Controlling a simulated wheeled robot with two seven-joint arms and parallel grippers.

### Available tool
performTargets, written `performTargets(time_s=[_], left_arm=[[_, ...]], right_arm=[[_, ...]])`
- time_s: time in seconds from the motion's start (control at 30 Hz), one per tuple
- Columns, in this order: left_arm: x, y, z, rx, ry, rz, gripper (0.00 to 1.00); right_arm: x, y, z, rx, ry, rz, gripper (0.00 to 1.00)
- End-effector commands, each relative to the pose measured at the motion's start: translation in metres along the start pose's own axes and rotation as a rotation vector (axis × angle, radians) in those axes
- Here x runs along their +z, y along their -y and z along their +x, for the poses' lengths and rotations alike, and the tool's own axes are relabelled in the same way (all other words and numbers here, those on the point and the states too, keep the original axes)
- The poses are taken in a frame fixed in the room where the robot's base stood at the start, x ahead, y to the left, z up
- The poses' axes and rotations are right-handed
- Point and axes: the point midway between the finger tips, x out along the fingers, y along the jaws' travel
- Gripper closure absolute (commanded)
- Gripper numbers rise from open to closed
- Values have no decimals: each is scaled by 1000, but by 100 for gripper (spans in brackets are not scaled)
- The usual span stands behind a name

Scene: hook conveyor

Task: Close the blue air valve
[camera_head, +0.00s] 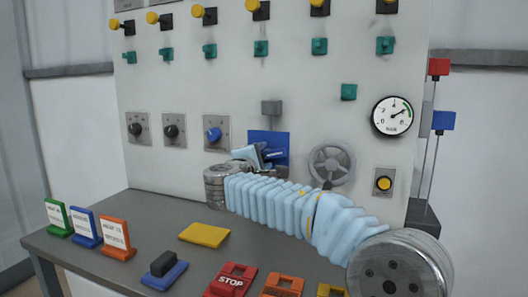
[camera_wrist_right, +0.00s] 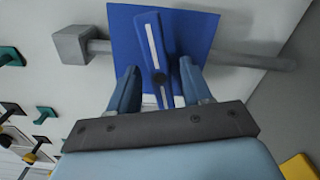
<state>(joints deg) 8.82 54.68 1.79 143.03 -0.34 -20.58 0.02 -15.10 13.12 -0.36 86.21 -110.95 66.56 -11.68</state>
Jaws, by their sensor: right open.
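The blue air valve has a blue lever (camera_wrist_right: 158,45) with a white stripe, in front of a blue backing plate (camera_wrist_right: 118,30) and a grey pipe (camera_wrist_right: 238,61). In the right wrist view the lever lies across the pipe's line. In the head view the blue plate (camera_head: 268,138) is on the panel, partly hidden by my right gripper (camera_head: 262,157). In the right wrist view my right gripper (camera_wrist_right: 160,92) is open, its blue fingers on either side of the lever, with visible gaps. Contact cannot be told. My left gripper is out of view.
A grey handwheel (camera_head: 331,163) and a pressure gauge (camera_head: 393,116) are right of the valve. Below, a grey table (camera_head: 150,207) carries a yellow block (camera_head: 204,235), signs and a red STOP piece (camera_head: 231,284).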

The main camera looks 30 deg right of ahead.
Motion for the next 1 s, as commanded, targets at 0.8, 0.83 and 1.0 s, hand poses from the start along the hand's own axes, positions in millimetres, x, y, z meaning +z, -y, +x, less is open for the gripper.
performTargets(time_s=[0.8,0.83,1.0], left_arm=[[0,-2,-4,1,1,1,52],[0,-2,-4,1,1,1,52],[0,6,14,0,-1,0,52]], right_arm=[[0,0,18,0,0,0,100],[0,0,18,0,0,0,100],[-2,7,18,1,1,62,100]])
